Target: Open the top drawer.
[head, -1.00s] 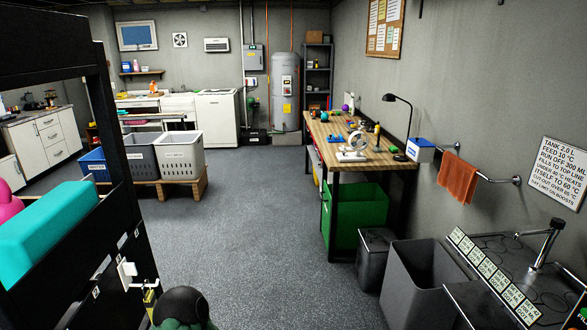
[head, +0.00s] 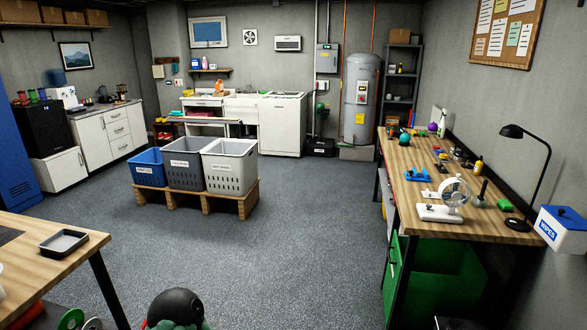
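The drawers have small dark handles, too far off to see in detail. Neither of my grippers shows clearly. A dark rounded shape with green under it at the bottom edge keeps its place in the picture and appears to travel with me.
Grey, white and blue bins on a wooden pallet (head: 205,203) stand mid-floor, right of the cabinet. A wooden table (head: 40,262) with a black tray (head: 64,243) is at near left. A workbench (head: 425,190) is at right. Open floor lies between.

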